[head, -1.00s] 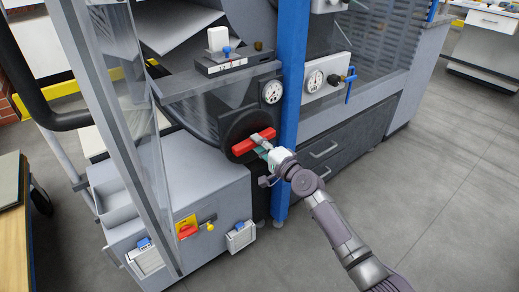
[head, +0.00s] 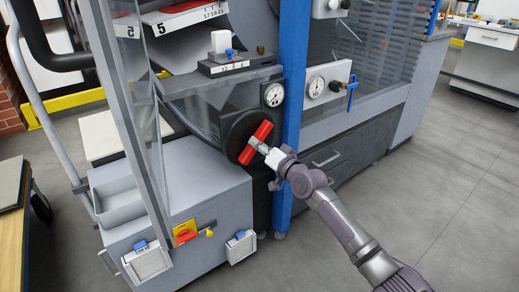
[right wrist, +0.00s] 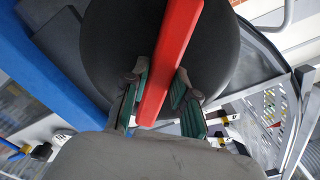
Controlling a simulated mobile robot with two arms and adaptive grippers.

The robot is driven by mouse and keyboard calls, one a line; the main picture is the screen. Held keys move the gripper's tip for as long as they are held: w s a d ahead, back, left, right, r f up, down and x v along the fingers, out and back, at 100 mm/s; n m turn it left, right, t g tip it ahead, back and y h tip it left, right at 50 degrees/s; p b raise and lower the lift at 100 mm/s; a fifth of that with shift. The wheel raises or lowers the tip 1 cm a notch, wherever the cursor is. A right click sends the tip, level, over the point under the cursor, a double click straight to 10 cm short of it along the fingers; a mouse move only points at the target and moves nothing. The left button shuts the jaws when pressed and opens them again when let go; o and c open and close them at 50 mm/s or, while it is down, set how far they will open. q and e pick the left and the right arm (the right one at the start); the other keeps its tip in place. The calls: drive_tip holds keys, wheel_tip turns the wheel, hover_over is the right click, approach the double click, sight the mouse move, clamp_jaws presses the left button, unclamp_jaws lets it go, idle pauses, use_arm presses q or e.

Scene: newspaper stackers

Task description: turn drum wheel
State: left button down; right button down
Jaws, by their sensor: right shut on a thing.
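The drum wheel is a black round disc (head: 236,128) with a red bar handle (head: 263,130) across its face, on the front of the grey machine. The bar is tilted steeply, its upper end leaning right. My right gripper (head: 261,147) reaches the bar from the lower right and is shut on it. In the right wrist view the red bar (right wrist: 172,50) runs between the green-padded fingers (right wrist: 156,98), with the black disc (right wrist: 115,35) behind it. My left gripper is not in view.
A blue post (head: 292,90) stands just right of the wheel, with a round gauge (head: 273,95) beside it. A grey box (head: 190,180) with a red-and-yellow switch (head: 185,233) juts out at the lower left. Clear glass stands at left. The floor (head: 440,200) at right is free.

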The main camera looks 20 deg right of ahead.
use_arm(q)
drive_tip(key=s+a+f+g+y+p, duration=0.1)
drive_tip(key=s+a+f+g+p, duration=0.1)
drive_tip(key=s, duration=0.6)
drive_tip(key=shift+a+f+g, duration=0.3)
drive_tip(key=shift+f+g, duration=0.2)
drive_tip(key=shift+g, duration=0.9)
use_arm(e)
drive_tip(key=shift+f+n, duration=0.1)
drive_tip(key=shift+n, duration=4.8)
drive_tip(key=c, duration=0.9)
unclamp_jaws()
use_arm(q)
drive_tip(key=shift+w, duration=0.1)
use_arm(e)
drive_tip(key=shift+s, duration=0.1)
drive_tip(key=v, duration=1.2)
